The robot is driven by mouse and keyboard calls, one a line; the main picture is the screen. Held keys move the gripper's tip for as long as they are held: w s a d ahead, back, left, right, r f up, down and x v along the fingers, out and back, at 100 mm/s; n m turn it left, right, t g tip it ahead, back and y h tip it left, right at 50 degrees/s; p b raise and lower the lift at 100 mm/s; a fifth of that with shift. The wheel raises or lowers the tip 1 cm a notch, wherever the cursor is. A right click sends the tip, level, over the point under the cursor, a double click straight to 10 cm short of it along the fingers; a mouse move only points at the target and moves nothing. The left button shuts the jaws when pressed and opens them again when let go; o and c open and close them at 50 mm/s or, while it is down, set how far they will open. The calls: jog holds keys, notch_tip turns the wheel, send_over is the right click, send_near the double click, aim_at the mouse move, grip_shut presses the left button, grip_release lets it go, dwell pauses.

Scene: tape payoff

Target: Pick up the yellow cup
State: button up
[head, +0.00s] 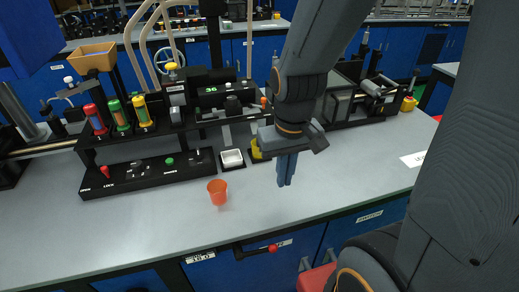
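A yellow object (256,150) stands on the grey bench just left of and behind my gripper. My gripper's body hides part of it, so I cannot tell for sure that it is the yellow cup. My gripper (286,184) points down over the bench, to the right of the yellow object. Its fingers look close together from this side, and I cannot tell whether they are open or shut. Nothing shows between them. An orange cup (218,192) stands upright nearer the front edge, left of my gripper.
A small white tray (232,159) lies left of the yellow object. A black control stand (140,176) with coloured cylinders fills the left. A black machine (350,98) stands behind on the right. The bench surface (340,170) right of my gripper is clear up to a white label.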

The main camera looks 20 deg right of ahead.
jog(key=o, duration=0.4)
jog(key=shift+w, duration=0.15)
jog(key=shift+c, duration=0.2)
jog(key=o, duration=1)
jog(key=w+m+p, duration=0.1)
jog(key=w+m, duration=0.1)
jog(key=m, duration=0.1)
jog(key=w+r+m+y, duration=0.1)
jog(key=w+m, duration=0.1)
jog(key=m, duration=0.1)
jog(key=w+m+p, duration=0.1)
jog(key=w+m, duration=0.1)
jog(key=m, duration=0.1)
jog(key=shift+w+d+r+y+p, duration=0.15)
jog(key=shift+w+r+y+p, duration=0.15)
jog(key=shift+w+r, duration=0.05)
jog(key=m+y+p, duration=0.2)
jog(key=m+p, duration=0.1)
jog(key=m, duration=1)
send_near(256, 155)
jog(key=w+d, duration=0.1)
jog(key=shift+t, duration=0.4)
jog(key=shift+w+p+x, duration=0.15)
jog(key=shift+p+x, duration=0.3)
jog(key=shift+x, duration=1.35)
jog(key=shift+w+p+x, duration=0.1)
jog(key=shift+p+x, duration=0.35)
jog(key=shift+x, duration=1.3)
